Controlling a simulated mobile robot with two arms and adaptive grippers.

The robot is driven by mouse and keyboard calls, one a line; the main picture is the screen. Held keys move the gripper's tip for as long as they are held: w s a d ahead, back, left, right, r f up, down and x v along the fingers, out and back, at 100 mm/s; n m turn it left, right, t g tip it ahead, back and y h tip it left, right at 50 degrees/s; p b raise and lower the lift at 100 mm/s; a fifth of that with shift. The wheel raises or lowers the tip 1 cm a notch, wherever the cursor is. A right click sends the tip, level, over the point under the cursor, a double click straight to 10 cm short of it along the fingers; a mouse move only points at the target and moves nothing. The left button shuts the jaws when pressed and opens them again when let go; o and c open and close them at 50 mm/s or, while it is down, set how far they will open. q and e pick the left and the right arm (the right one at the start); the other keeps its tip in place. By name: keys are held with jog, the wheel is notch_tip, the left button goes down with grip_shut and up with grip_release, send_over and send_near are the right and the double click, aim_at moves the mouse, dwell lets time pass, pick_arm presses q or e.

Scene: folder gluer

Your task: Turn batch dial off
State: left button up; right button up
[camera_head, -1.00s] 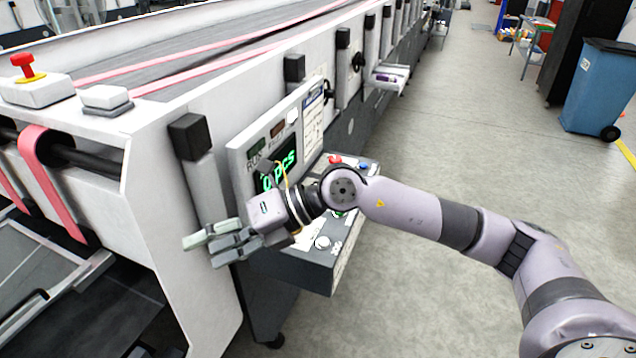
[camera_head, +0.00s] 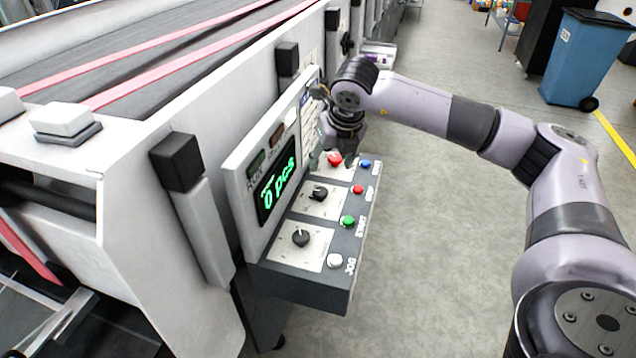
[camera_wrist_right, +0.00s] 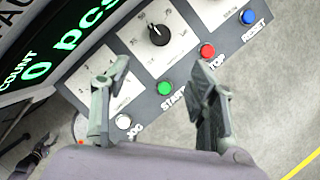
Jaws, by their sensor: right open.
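The control panel (camera_head: 285,268) has two black dials on white plates. The nearer dial (camera_head: 301,237) is across from the JOG button. The farther dial (camera_head: 318,192) is across from START and STOP, and shows in the right wrist view (camera_wrist_right: 158,35) with a numbered scale. I cannot read which is the batch dial. My right gripper (camera_head: 322,157) is over the panel's far end in the head view, partly hidden by its own wrist. In the wrist view its fingers (camera_wrist_right: 158,82) are apart and empty, the left one covering the nearer dial's plate.
The display (camera_head: 278,190) reads 0 pcs. Close to the dials are a red mushroom button (camera_head: 335,159), a blue RESET (camera_head: 366,164), a red STOP (camera_head: 357,189), a green START (camera_head: 348,222) and a white JOG (camera_head: 334,261).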

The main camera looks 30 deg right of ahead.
pick_arm(q)
jog(key=s+r+g+p, duration=0.1)
jog(key=s+r, duration=0.1)
jog(key=s, duration=0.5)
pick_arm(e)
notch_tip(320, 180, down, 3)
jog(key=p, duration=0.2)
send_near(321, 191)
jog(key=f, duration=0.1)
jog(key=x, duration=0.2)
jog(key=p+x, duration=0.1)
jog(key=x, duration=0.2)
jog(key=shift+w, duration=0.3)
jog(key=shift+p+x, duration=0.3)
jog(key=shift+x, duration=0.85)
jog(key=shift+s, duration=0.1)
pick_arm(q)
jog(key=w+r, duration=0.2)
jog(key=w, duration=0.1)
jog(key=shift+w+a+r, duration=0.1)
jog(key=shift+r, duration=0.3)
pick_arm(e)
jog(key=shift+c, duration=0.4)
